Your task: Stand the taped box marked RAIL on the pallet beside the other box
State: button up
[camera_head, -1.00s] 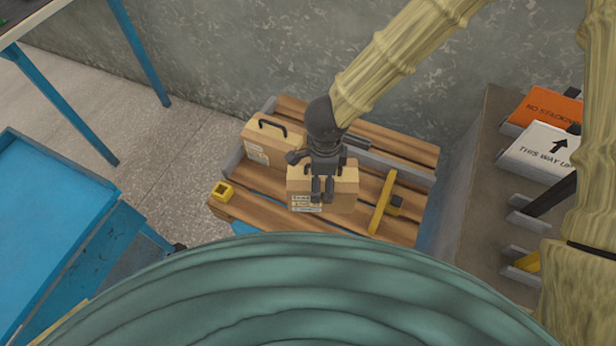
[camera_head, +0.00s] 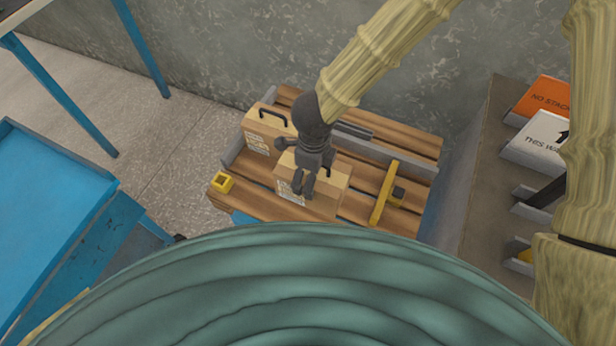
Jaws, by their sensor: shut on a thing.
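The pallet (camera_head: 405,218) has wooden slats and stands by the grey wall. A cardboard box (camera_head: 259,131) with a black handle and a white label stands at its back left. My gripper (camera_head: 300,192) is shut on a second cardboard box (camera_head: 326,200), which has a pale label on its front. This held box is over the front middle of the pallet, just right of and in front of the other box. I cannot tell whether it touches the slats. Its label is too small to read, and my gripper hides part of its top.
A yellow bar (camera_head: 384,194) lies on the pallet right of the held box. A small yellow block (camera_head: 221,182) sits at the left front corner. A blue table (camera_head: 50,225) is left.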

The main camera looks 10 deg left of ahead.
jog(key=w+d+f, duration=0.2)
jog(key=w, duration=0.4)
jog(key=w+d+f, duration=0.2)
jog(key=w, duration=0.4)
jog(key=shift+f, duration=0.25)
jog(key=shift+f, duration=0.15)
jog(key=o, duration=1.9)
jog(key=shift+s, duration=0.1)
jog(key=shift+c, duration=0.2)
notch_tip(320, 180, up, 12)
jog(key=p, duration=0.1)
